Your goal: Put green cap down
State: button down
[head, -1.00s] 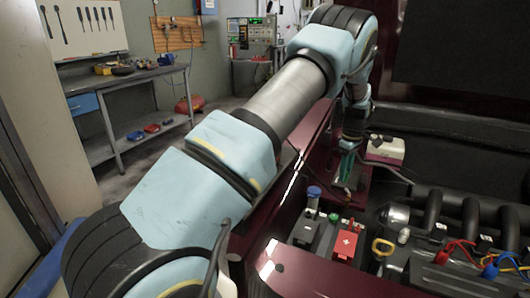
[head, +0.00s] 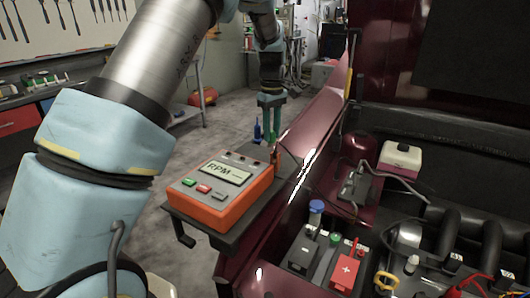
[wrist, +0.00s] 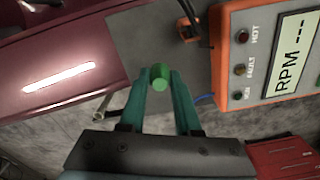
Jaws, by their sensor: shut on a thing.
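The green cap (wrist: 160,77) is held between the teal fingertips of my gripper (wrist: 161,73) in the wrist view. In the head view my gripper (head: 270,138) points down above the far end of a dark side shelf (head: 228,243) on the maroon car's flank. The cap cannot be made out there. A grey surface, apparently the shelf top, lies behind the cap in the wrist view; I cannot tell the gap.
An orange RPM meter (head: 220,192) fills the near part of the shelf. The maroon fender (head: 312,140) rises to the right. The engine bay holds a battery (head: 314,250) and a red box (head: 345,270).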

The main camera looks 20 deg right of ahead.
jog(key=shift+f+p, duration=0.9)
jog(key=shift+f, duration=2.6)
jog(key=shift+f, duration=0.1)
jog(key=c, duration=0.6)
grip_release()
